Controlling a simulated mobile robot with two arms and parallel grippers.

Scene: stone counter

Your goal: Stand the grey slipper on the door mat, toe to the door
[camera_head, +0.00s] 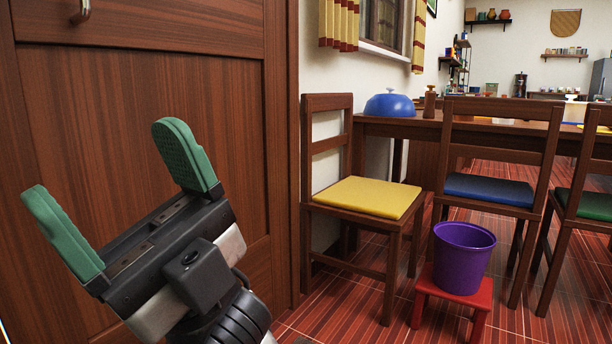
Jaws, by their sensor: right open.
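My right gripper (107,160) is raised in the lower left of the head view. Its two green finger pads stand wide apart with nothing between them. Behind it is the brown wooden door (150,100), which looks closed and has a metal handle (81,12) at the top left. Neither the grey slipper nor the door mat can be made out in this view. The floor at the foot of the door is mostly hidden behind my right arm or lies below the picture. My left gripper does not show.
Right of the door stand a chair with a yellow seat (368,197) and a long table (410,124). A purple bucket (461,258) sits on a red stool (450,294). A blue-seated chair (489,190) stands behind it. Some red tiled floor (345,318) is clear at the bottom.

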